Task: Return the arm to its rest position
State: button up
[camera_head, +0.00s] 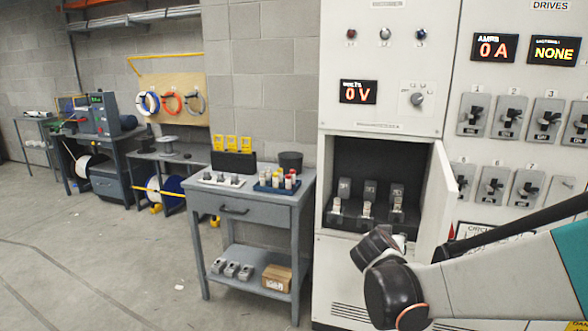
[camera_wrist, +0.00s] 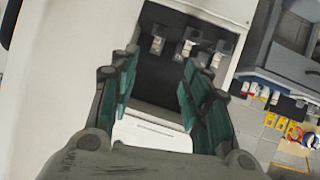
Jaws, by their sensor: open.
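My arm comes in from the right in the head view, in front of the white cabinet, with its dark wrist joint below the open compartment. My gripper (camera_wrist: 158,85) shows in the wrist view with its two green-padded fingers spread apart and nothing between them. Beyond the fingers is the dark compartment (camera_wrist: 158,72) with several fuse holders inside. In the head view the same compartment (camera_head: 372,152) is open and holds three dark fuse holders (camera_head: 370,195) with pale parts low on them. The fingertips are hidden behind my wrist in the head view.
The compartment's door (camera_head: 439,205) stands open close to my arm. A grey cart (camera_head: 243,203) with fuses in a blue tray (camera_head: 262,187) stands left of the cabinet.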

jog(key=s+a+n+g+y, duration=0.1)
jog(key=s+a+g+y, duration=0.1)
jog(key=s, duration=1.3)
jog(key=s+a+n+g+y, duration=0.2)
jog(key=s+y, duration=0.1)
jog(key=s, duration=1.2)
jog(key=shift+s+a+f+n+y, duration=0.2)
jog(key=shift+s+n+y, duration=0.1)
jog(key=shift+s+y, duration=0.1)
jog(key=shift+w, duration=0.1)
